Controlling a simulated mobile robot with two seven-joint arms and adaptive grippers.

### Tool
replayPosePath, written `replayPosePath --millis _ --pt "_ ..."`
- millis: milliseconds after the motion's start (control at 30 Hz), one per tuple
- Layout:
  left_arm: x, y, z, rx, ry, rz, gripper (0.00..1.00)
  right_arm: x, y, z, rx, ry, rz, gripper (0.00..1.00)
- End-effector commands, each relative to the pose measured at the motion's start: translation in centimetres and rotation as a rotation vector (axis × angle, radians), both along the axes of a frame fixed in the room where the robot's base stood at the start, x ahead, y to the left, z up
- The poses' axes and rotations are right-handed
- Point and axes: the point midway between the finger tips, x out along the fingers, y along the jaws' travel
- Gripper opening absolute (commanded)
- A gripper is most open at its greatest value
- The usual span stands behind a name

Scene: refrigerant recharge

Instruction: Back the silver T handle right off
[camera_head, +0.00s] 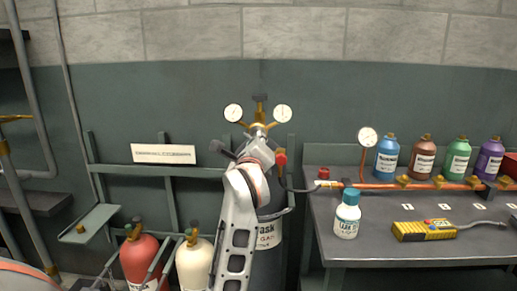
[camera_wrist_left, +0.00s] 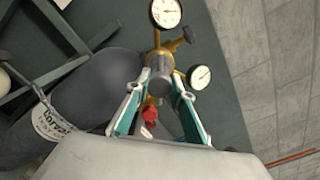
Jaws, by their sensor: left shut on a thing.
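A brass regulator (camera_head: 259,130) with two round white gauges sits on top of a large grey gas cylinder (camera_head: 268,232). In the left wrist view the regulator (camera_wrist_left: 172,48) shows a silver part (camera_wrist_left: 160,72) at its front, which I take to be the T handle. My left gripper (camera_wrist_left: 161,80) has its two fingertips on either side of this silver part, closed on it. In the head view my left gripper (camera_head: 258,152) covers the handle, so its turn and depth are hidden. My right gripper is in neither view.
A red knob (camera_head: 281,158) and dark hose sit just right of the gripper. On the right, a bench (camera_head: 420,250) holds a white bottle (camera_head: 347,214), a yellow device (camera_head: 424,231), a brass manifold and several coloured bottles. Red (camera_head: 139,258) and cream (camera_head: 195,262) cylinders stand lower left.

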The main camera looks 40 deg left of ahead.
Motion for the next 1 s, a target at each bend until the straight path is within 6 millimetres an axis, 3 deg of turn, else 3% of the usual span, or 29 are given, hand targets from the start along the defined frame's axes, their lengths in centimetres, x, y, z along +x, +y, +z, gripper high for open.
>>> replayPosePath --millis 33,500,1000 --pt "0.2 0.0 -0.8 -0.042 -0.018 0.0 0.01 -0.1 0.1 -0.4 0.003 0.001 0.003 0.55" --pt "0.1 0.0 -0.6 -0.37 -0.219 0.001 0.01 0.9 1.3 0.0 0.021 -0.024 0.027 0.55" --pt "0.0 0.0 -0.2 -0.501 -0.304 0.0 0.01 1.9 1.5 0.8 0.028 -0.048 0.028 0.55"
